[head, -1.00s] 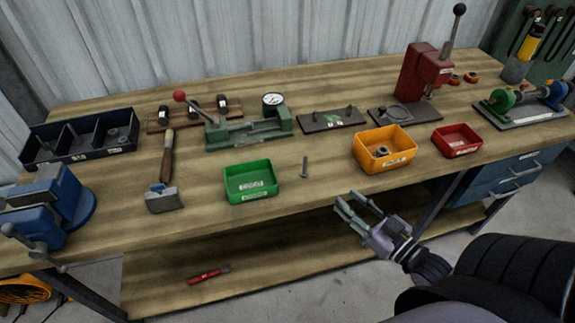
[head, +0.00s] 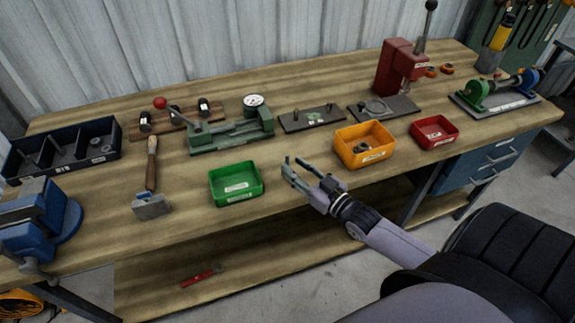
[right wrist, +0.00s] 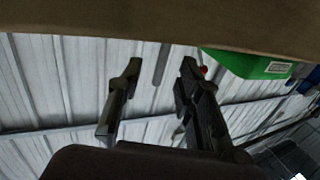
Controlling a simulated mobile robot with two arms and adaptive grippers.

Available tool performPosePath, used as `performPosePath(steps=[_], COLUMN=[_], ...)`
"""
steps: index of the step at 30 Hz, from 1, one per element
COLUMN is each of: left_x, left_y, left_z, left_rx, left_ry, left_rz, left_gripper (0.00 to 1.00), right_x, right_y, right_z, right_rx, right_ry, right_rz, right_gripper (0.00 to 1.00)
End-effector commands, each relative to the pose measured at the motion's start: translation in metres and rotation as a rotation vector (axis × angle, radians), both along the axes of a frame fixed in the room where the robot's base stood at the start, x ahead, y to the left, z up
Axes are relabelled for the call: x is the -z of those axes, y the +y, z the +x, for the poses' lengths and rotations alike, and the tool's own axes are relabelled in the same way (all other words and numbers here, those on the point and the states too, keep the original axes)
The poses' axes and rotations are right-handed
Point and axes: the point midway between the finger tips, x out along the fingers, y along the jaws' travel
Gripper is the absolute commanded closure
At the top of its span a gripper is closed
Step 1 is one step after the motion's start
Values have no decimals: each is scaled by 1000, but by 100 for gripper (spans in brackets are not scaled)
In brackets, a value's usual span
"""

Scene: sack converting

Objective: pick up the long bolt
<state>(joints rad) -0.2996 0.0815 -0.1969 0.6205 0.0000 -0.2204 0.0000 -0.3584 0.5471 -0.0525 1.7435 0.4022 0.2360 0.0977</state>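The long bolt (right wrist: 162,64) is a grey rod standing upright on the bench. In the upside-down right wrist view it shows between the two fingertips, with a gap on either side. In the head view I cannot tell it apart from the finger beside it. My right gripper (head: 294,166) is open and empty, its fingers reaching over the bench's front part, just right of the green bin (head: 236,184). It also shows in the right wrist view (right wrist: 162,70). My left gripper is not in view.
A yellow bin (head: 364,146) with metal parts and a red bin (head: 434,132) stand to the right. A green clamp fixture (head: 231,134) and a dark plate (head: 311,118) lie behind. A hammer (head: 151,167) lies left. The wooden bench is clear around the gripper.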

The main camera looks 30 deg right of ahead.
Motion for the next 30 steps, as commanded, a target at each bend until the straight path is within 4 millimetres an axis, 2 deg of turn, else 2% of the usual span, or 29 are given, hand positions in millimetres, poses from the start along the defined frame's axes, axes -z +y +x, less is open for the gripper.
performPosePath(steps=[3, 7, 16, 30], left_x=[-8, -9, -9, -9], left_y=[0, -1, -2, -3], left_z=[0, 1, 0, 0], left_rx=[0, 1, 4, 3], left_ry=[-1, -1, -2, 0], left_rz=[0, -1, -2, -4], left_gripper=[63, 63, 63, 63], right_x=[-3, -2, 0, 0], right_y=[4, 6, 7, 7], right_z=[18, 31, 34, 34], right_rx=[0, 0, 0, 0], right_ry=[-3, -2, 0, 0], right_rz=[-1, -1, -1, -1], right_gripper=[67, 67, 67, 98])
